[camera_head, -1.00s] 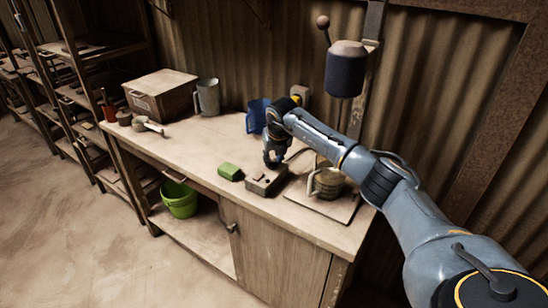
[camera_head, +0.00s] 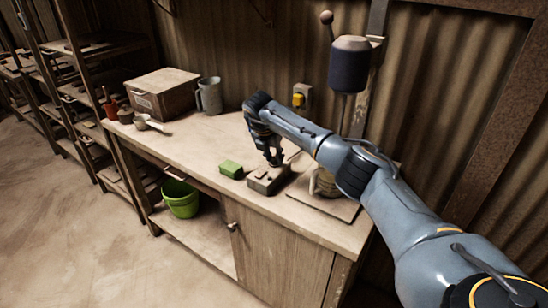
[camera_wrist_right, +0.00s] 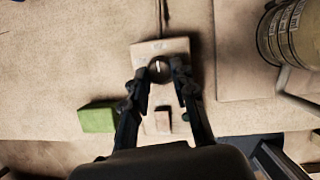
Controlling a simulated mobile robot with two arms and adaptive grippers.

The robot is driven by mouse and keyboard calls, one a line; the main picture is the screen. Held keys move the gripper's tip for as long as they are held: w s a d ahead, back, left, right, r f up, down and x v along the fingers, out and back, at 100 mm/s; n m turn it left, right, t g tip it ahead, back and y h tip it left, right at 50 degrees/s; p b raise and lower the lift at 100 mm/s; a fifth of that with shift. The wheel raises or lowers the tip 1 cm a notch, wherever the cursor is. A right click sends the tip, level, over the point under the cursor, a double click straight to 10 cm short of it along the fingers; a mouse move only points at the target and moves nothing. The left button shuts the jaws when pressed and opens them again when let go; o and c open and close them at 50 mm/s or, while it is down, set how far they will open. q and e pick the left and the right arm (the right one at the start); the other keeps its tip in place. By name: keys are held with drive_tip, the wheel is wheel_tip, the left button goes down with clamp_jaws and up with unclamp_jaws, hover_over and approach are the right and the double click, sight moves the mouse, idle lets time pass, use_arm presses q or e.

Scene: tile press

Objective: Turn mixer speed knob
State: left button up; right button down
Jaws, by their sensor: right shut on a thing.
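The mixer's speed control is a small grey-brown box (camera_head: 262,187) on the workbench, left of the mixer. In the right wrist view the box (camera_wrist_right: 152,47) lies ahead, with a round dark knob (camera_wrist_right: 159,70) on it. My right gripper (camera_head: 276,163) reaches down onto the box from above. In the right wrist view its fingertips (camera_wrist_right: 161,72) stand on either side of the knob and are shut on it. The mixer motor (camera_head: 348,64) hangs above a metal bucket (camera_head: 322,184), partly hidden by my right arm. My left gripper is not in view.
A green block (camera_head: 231,169) lies just left of the control box. A wooden box (camera_head: 163,93), a grey jug (camera_head: 210,96) and a scoop (camera_head: 148,123) stand farther left. A yellow switch (camera_head: 298,99) is on the wall. The bench's front middle is clear.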

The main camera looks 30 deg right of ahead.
idle(0.5)
drive_tip(key=c, duration=1.1)
unclamp_jaws()
drive_tip(key=shift+r, duration=0.1)
drive_tip(key=v, duration=1.1)
drive_tip(key=shift+a+r, duration=0.15)
drive_tip(key=shift+r, duration=0.25)
